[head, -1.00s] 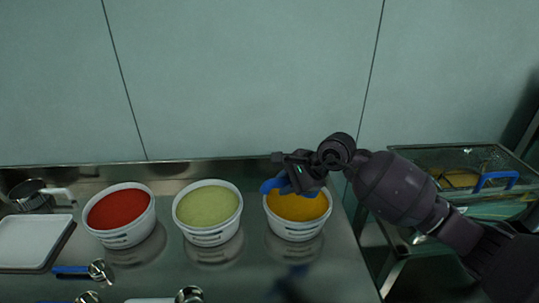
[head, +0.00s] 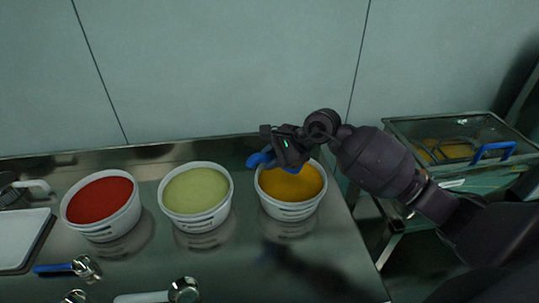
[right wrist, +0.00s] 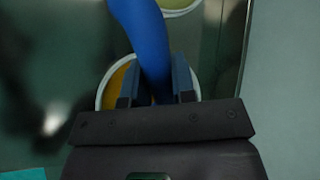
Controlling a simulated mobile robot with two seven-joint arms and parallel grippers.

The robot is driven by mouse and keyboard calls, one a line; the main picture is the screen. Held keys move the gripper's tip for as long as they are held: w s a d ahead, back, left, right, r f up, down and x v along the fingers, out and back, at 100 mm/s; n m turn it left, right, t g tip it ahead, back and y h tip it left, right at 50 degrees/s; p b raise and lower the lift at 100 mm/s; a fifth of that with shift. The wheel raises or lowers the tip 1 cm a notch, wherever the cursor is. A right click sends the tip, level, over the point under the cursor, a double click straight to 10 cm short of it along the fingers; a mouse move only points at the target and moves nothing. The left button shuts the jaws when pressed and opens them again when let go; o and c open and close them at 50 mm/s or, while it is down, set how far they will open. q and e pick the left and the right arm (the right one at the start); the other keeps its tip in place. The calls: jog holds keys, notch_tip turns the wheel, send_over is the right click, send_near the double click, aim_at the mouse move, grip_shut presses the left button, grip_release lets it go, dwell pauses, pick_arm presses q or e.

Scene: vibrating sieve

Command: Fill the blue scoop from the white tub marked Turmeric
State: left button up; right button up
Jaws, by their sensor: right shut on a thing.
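The white tub (head: 289,210) with orange-yellow powder (head: 292,183) stands at the right end of the steel table; no marking is legible. My right gripper (head: 284,150) is above its back rim, shut on the blue scoop (head: 261,158). Only a blue part of the scoop shows, at the gripper's left; its bowl cannot be made out. In the right wrist view the blue scoop (right wrist: 147,40) runs up from between the fingers (right wrist: 158,88), with the tub's rim (right wrist: 101,92) behind them. Whether the scoop holds powder cannot be told. My left gripper is not in view.
Tubs of green powder (head: 195,221) and red powder (head: 103,229) stand to the left. A blue-handled scoop (head: 70,267), another scoop (head: 183,290) and a white tray (head: 22,240) lie in front and left. A sieve box (head: 455,150) stands right, beyond the table edge.

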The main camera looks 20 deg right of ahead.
jog(key=shift+w+d+f+b, duration=0.1)
jog(key=shift+d+f+b, duration=0.15)
jog(key=shift+f+b, duration=0.9)
jog(key=shift+w+d+f+b, duration=0.1)
jog(key=shift+d+f+b, duration=0.15)
jog(key=shift+f, duration=1.7)
jog(key=shift+w+d+f+b, duration=0.1)
jog(key=shift+d+f+b, duration=0.15)
jog(key=shift+f+b, duration=0.9)
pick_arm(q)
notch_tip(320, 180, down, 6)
pick_arm(e)
jog(key=shift+w+d+f, duration=0.2)
jog(key=shift+d+f, duration=0.2)
jog(key=shift+d, duration=0.1)
jog(key=shift+w+d+f, duration=0.15)
jog(key=shift+d+f, duration=0.25)
jog(key=shift+d, duration=0.1)
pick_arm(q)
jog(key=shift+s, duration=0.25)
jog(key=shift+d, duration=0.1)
pick_arm(e)
jog(key=shift+r, duration=0.15)
